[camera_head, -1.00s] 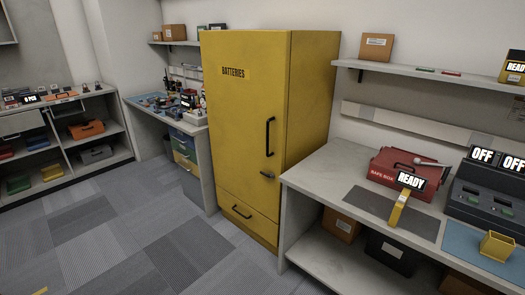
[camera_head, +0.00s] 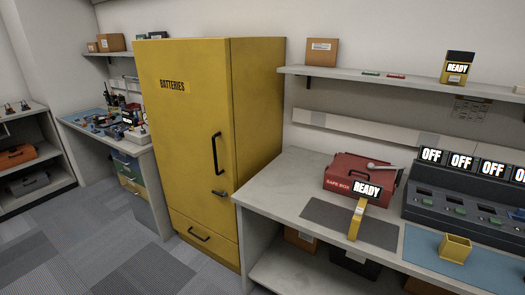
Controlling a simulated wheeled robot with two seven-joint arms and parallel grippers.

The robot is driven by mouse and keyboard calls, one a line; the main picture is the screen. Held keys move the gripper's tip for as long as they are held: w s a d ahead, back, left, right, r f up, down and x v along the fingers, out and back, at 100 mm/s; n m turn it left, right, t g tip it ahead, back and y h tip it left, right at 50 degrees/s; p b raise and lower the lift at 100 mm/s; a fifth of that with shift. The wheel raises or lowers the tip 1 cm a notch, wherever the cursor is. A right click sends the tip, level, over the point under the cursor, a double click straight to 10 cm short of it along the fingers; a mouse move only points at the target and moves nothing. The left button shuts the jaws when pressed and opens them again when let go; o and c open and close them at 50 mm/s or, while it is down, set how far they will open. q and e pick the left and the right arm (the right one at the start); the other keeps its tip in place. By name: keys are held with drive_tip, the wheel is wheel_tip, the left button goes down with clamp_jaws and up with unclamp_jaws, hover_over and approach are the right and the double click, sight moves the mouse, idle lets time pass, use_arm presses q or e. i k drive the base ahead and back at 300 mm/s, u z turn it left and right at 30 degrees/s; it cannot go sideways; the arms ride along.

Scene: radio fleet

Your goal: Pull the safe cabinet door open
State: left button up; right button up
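The tall yellow cabinet labelled "BATTERIES" (camera_head: 188,130) stands left of the middle against the wall. Its front door looks shut. A long black vertical handle (camera_head: 215,153) is on the door's right side, with a small black lever (camera_head: 219,193) below it. A lower drawer (camera_head: 203,238) with its own black handle is shut. Neither of my grippers is in the picture.
A grey workbench (camera_head: 277,190) adjoins the cabinet on the right. It holds a red safe box (camera_head: 350,174), a yellow device marked READY (camera_head: 356,219), a charger dock (camera_head: 460,209) and a yellow holder (camera_head: 455,248). Grey carpet (camera_head: 110,250) is clear in front of the cabinet's left side.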

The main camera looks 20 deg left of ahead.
sight(185, 84)
drive_tip(key=z, duration=0.25)
drive_tip(key=i, duration=1)
drive_tip(key=u, duration=0.35)
